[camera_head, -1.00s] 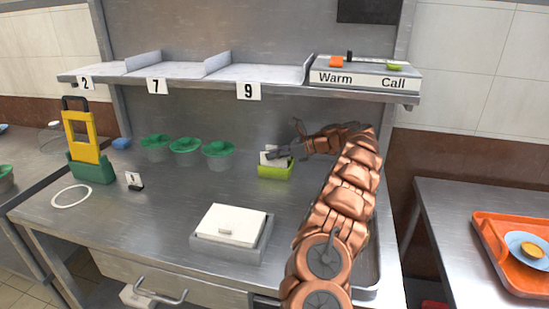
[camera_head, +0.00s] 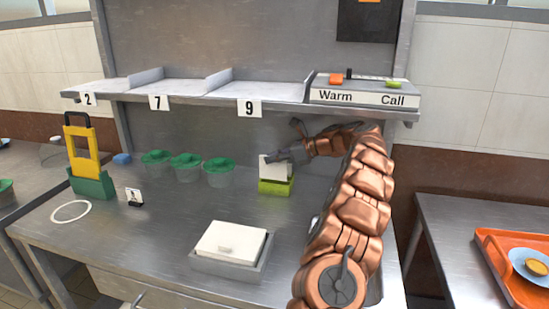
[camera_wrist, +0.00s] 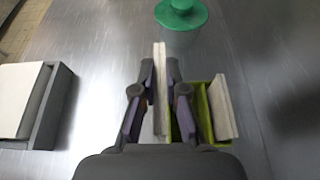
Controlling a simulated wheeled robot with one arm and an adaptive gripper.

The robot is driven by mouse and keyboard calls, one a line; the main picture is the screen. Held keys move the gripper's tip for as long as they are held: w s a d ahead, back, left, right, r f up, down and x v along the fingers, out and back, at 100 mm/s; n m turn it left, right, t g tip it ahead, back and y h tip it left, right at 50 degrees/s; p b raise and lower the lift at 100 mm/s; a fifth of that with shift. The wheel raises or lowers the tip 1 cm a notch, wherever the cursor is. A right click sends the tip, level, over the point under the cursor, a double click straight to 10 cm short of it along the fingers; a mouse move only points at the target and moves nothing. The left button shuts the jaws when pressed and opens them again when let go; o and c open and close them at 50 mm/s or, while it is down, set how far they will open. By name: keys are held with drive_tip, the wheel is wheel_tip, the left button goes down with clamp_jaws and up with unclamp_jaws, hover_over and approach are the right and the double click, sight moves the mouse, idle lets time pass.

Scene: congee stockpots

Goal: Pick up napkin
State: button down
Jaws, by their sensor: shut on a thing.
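My gripper (camera_head: 275,157) is shut on a pale napkin (camera_wrist: 160,75), which stands edge-on between the two fingers in the wrist view. In the head view the white napkin (camera_head: 275,172) shows upright just above a lime-green holder (camera_head: 276,187) on the steel counter. The holder (camera_wrist: 204,112) also shows in the wrist view, to the right of and below the fingers. A second pale slab (camera_wrist: 222,108) stands at its right side. Whether the held napkin's lower edge is clear of the holder is hidden.
Green-lidded cups (camera_head: 187,168) stand left of the holder. A grey box with a white lid (camera_head: 231,240) sits in front. A shelf (camera_head: 205,98) with number tags and a Warm/Call panel (camera_head: 362,95) runs above. A yellow-and-green stand (camera_head: 85,160) is at left.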

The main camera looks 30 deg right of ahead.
drive_tip(key=s+a+b, duration=0.1)
drive_tip(key=s+a, duration=1)
drive_tip(key=a, duration=0.2)
drive_tip(key=shift+s, duration=0.25)
